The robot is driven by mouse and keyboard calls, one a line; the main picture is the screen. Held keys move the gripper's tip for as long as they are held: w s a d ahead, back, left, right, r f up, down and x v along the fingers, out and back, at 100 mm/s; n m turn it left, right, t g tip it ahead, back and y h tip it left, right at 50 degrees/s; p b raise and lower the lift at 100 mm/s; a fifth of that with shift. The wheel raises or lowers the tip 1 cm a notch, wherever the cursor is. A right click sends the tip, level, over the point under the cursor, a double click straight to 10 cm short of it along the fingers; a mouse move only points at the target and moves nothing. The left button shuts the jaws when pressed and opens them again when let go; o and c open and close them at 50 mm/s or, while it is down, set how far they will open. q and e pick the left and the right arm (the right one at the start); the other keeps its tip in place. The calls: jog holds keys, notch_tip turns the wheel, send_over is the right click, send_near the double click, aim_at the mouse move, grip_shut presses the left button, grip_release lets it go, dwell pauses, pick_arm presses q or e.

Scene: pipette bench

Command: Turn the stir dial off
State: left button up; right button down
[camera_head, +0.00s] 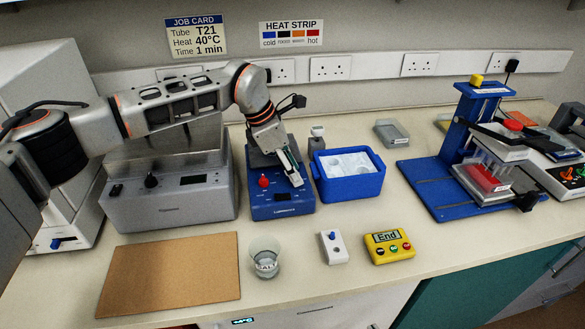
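A blue bench unit (282,211) stands at the middle of the bench, with a red knob (264,181) on the left of its front panel. My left gripper (294,176) reaches down over the right side of that panel, beside the red knob and apart from it. Its fingers point down and hide that part of the panel, so I cannot see whether a dial is between them. I cannot tell how far the fingers are apart. A grey unit (170,209) to the left has a black knob (151,180) and a small display. No stir label is legible. My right gripper does not show.
A blue ice tub (347,188) stands close right of the blue unit. In front are a beaker (265,262), a white box with a blue switch (333,248) and a yellow End box (389,247). A brown board (168,275) lies front left; a blue stand (440,180) is at right.

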pick_arm(q)
grip_shut()
